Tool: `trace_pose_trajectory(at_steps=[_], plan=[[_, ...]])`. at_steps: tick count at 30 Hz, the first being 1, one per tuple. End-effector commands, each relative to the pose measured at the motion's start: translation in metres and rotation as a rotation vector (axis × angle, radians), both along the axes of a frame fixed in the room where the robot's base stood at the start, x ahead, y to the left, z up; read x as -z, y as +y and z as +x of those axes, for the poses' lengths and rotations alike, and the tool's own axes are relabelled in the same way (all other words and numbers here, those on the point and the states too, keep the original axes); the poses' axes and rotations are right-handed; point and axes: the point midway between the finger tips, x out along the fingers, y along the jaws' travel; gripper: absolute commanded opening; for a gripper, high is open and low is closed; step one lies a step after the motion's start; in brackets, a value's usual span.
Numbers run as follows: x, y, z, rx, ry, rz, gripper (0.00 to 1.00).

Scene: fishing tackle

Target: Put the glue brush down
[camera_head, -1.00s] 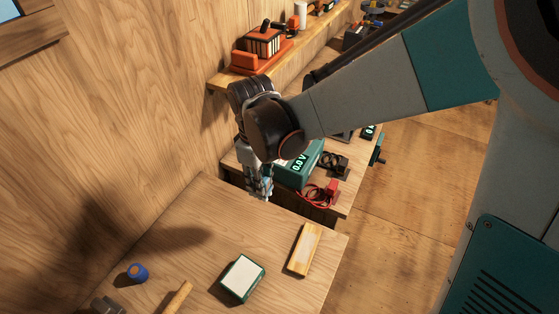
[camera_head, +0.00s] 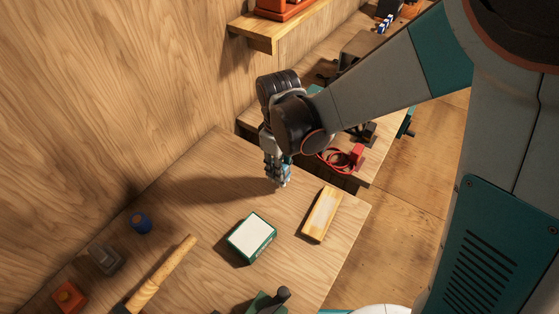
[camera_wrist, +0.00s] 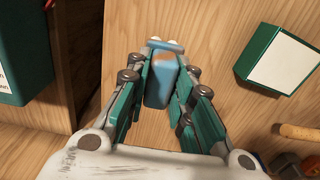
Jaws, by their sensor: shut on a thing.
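My gripper (camera_head: 280,182) points down over the far end of the wooden bench (camera_head: 225,195). In the wrist view my gripper (camera_wrist: 167,65) is shut on a light blue thing, taken to be the glue brush (camera_wrist: 158,88), between its green-padded fingers. A small brown patch shows near its top. The rest of the brush is hidden by the fingers, and in the head view it cannot be made out clearly. The wood of the bench shows beyond the fingertips. I cannot tell whether the brush touches the bench.
A green box with a white top (camera_head: 251,235), a pale wooden block (camera_head: 322,213), a wooden-handled tool (camera_head: 165,270), a blue round item (camera_head: 141,222) and an orange item (camera_head: 69,297) lie on the bench. Bare wood surrounds my gripper.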

Motion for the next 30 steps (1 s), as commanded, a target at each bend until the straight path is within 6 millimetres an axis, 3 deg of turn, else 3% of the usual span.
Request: trace_pose_trajectory(at_steps=[1, 5, 18, 19, 21, 30], plan=[[0.013, 0.000, 0.000, 0.000, 0.000, 0.000, 0.02], [0.028, 0.000, 0.000, 0.000, 0.000, 0.000, 0.02], [0.032, 0.000, 0.000, 0.000, 0.000, 0.000, 0.02], [0.031, 0.000, 0.000, 0.000, 0.000, 0.000, 0.28], [0.031, 0.000, 0.000, 0.000, 0.000, 0.000, 0.41], [0.031, 0.000, 0.000, 0.000, 0.000, 0.000, 0.41]])
